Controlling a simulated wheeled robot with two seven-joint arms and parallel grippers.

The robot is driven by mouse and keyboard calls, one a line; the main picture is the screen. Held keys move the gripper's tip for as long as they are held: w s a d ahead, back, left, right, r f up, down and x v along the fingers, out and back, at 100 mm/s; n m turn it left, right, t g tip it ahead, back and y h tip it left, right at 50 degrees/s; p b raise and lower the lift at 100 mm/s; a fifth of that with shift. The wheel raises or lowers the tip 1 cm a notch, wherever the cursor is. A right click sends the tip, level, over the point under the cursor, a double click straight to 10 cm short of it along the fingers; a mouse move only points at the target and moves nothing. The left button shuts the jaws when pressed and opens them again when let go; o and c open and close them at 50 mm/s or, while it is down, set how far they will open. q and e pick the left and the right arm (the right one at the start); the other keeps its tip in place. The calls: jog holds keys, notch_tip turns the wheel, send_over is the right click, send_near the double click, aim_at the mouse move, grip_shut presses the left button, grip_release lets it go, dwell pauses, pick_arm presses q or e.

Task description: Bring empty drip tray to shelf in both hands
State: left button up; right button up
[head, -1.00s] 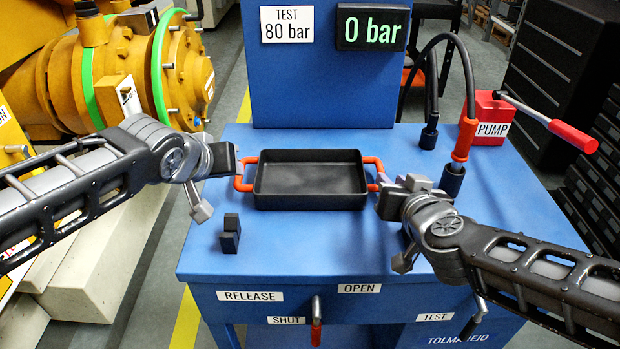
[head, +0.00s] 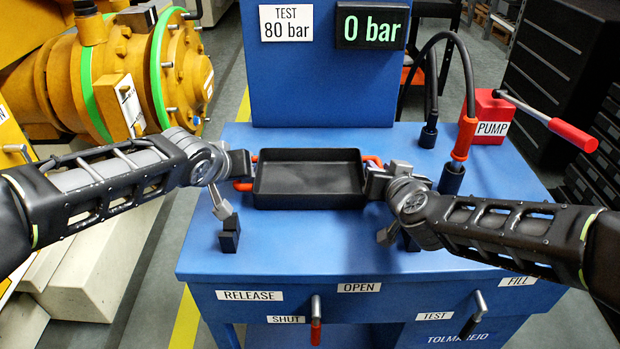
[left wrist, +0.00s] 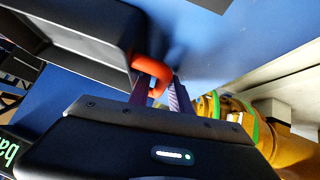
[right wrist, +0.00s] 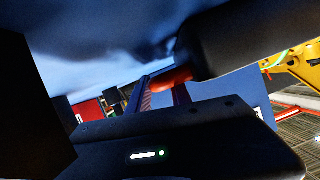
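The empty black drip tray (head: 310,200) sits level on the blue bench top, with an orange-red handle at each end. My left gripper (head: 240,166) is at the left handle (head: 243,186). In the left wrist view, its fingers (left wrist: 160,95) stand apart, with the orange handle (left wrist: 152,68) between them. My right gripper (head: 374,178) is at the right handle (head: 373,160) and hides part of it. In the right wrist view, its fingers (right wrist: 160,95) are also apart, with the handle (right wrist: 172,78) between them. I see no clear grip on either handle.
The blue bench (head: 300,250) has a tall back panel (head: 320,90) with a 0 bar display. A hose (head: 468,80) and a red pump (head: 492,112) with a lever are at right. Yellow machinery (head: 120,75) is at left.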

pick_arm(q)
jog(key=shift+c, duration=0.3)
pick_arm(e)
jog(key=shift+c, duration=0.3)
pick_arm(q)
grip_shut()
pick_arm(e)
grip_shut()
pick_arm(q)
jog(key=shift+r, duration=0.1)
dwell(0.4)
